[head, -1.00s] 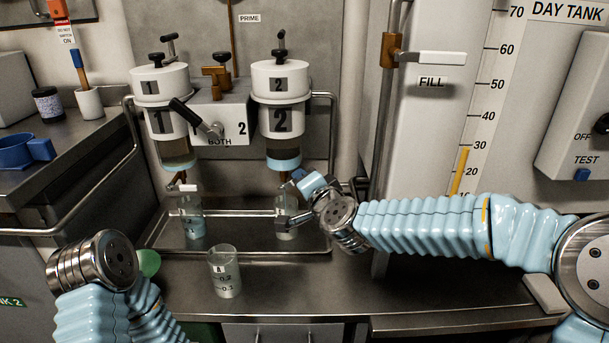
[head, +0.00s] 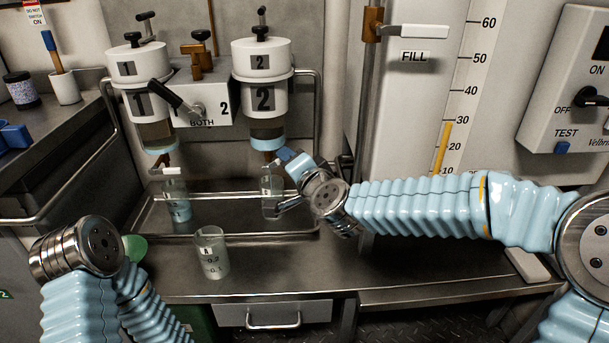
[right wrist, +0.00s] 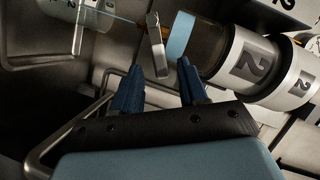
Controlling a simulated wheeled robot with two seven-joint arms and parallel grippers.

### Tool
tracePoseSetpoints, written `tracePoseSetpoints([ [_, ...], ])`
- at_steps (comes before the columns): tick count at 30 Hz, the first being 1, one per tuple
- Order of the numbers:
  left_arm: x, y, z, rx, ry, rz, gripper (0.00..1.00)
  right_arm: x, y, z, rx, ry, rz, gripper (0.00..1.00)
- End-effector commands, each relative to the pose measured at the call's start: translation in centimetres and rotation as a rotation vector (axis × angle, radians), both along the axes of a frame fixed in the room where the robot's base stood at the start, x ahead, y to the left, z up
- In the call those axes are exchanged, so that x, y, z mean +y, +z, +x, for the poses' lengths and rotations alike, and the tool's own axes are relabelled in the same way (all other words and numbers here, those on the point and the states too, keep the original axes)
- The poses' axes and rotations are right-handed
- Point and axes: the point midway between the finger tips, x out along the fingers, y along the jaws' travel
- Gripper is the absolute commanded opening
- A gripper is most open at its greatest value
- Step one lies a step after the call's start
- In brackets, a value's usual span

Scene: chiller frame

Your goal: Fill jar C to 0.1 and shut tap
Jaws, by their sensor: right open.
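A clear jar (head: 270,186) stands in the steel tray under filter 2 (head: 263,97); its letter is not readable. In the right wrist view, a thin blue stream runs from the filter's outlet toward this jar (right wrist: 98,14). The fill level cannot be read. The tap's flat metal lever (right wrist: 156,50) lies between the spread blue fingertips of my right gripper (right wrist: 160,62). In the head view my right gripper (head: 283,182) is beside the jar and tap. Only my left arm's wrist shows at lower left; its fingers are not in view.
Jar A (head: 212,255) stands on the counter in front of the tray (head: 218,238). Another jar (head: 176,201) stands in the tray under filter 1 (head: 143,90). A metal rail surrounds the filters. The counter right of jar A is clear.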

Motion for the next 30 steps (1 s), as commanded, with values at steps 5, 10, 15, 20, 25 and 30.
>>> tracePoseSetpoints([
  [5, 0.0, -0.4, 0.0, 0.001, 0.000, -0.001, 1.00, -1.6, 0.9, -4.2, -0.005, -0.002, -0.003, 0.43],
  [10, -0.1, -0.5, 0.0, 0.001, 0.000, -0.001, 1.00, -2.9, 1.6, -7.8, -0.005, -0.002, -0.002, 0.43],
  [15, -0.1, -0.4, 0.0, 0.002, -0.001, -0.001, 1.00, -3.7, 2.0, -10.0, -0.002, -0.001, -0.001, 0.43],
  [20, -0.1, -0.4, 0.0, 0.001, 0.000, -0.001, 1.00, -3.9, 2.1, -10.8, 0.000, 0.000, 0.000, 0.43],
  [25, -0.1, -0.4, 0.0, 0.002, -0.001, -0.001, 1.00, -3.9, 2.1, -10.8, 0.001, 0.000, 0.000, 0.43],
  [30, -0.1, -0.4, 0.0, 0.002, -0.001, -0.001, 1.00, -3.9, 2.1, -10.8, 0.000, 0.000, 0.000, 0.43],
])
